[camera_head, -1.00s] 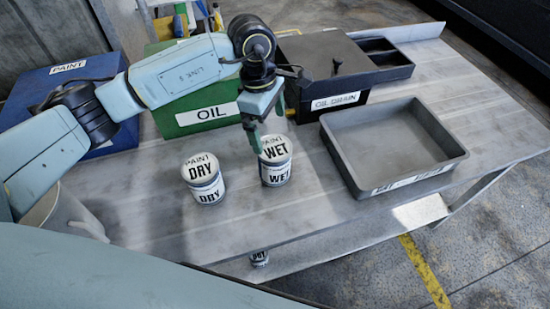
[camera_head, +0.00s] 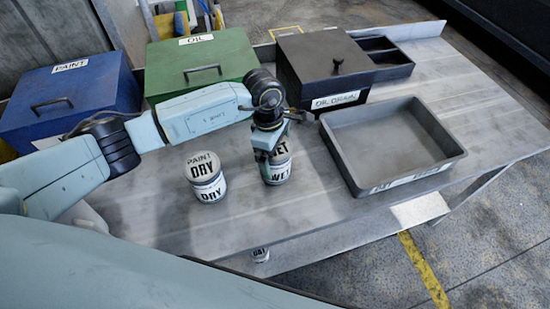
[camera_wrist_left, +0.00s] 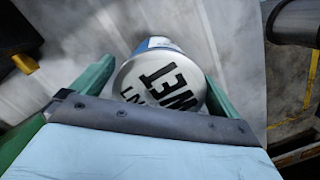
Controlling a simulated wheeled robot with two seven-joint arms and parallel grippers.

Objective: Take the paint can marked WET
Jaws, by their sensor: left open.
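The white paint can marked WET (camera_head: 281,172) stands upright on the metal table in the head view, partly hidden by my left gripper (camera_head: 268,160). In the left wrist view the can's lid (camera_wrist_left: 160,82) shows between the two green fingers of my left gripper (camera_wrist_left: 155,85). The fingers are open, one on each side of the can; whether either touches it I cannot tell. A matching can marked DRY (camera_head: 205,178) stands upright to the left of it. My right gripper is not in view.
A blue PAINT box (camera_head: 70,95), a green OIL box (camera_head: 195,60) and a black OIL DRAIN box (camera_head: 318,65) stand along the back. A grey tray (camera_head: 395,145) lies to the right. The table front is clear.

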